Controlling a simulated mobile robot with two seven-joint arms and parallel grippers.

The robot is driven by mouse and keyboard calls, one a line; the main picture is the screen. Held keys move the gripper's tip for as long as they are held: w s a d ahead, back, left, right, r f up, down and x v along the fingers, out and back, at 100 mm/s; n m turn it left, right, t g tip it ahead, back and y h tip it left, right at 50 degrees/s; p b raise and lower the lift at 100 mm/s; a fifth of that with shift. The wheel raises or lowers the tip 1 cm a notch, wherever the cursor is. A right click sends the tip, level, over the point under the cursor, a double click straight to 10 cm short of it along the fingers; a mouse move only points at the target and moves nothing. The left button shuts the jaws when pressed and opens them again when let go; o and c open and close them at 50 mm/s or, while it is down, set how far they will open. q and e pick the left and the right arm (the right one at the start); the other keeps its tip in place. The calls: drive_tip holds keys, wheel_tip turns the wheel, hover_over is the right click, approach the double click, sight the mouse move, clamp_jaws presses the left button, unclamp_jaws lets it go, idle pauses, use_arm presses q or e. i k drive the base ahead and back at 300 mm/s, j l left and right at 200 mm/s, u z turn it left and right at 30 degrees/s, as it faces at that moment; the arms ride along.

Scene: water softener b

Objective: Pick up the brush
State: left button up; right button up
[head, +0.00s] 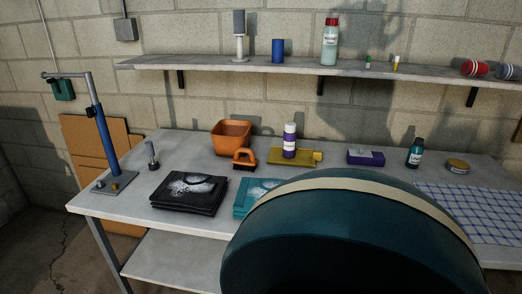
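The brush (244,158) has an orange handle with a loop shape and dark bristles underneath. It rests on the grey workbench (140,200), bristles down, in the head view left of centre. It stands just in front of an orange tub (231,136) and left of a yellow tray (281,160). Neither of my grippers shows in the head view, so their place relative to the brush cannot be told.
A purple-and-white bottle (290,140) stands at the tray. A metal stand with a blue post (103,140) rises at left. The bench's front middle and right are partly hidden.

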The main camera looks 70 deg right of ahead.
sight(246, 162)
drive_tip(key=z, duration=1.9)
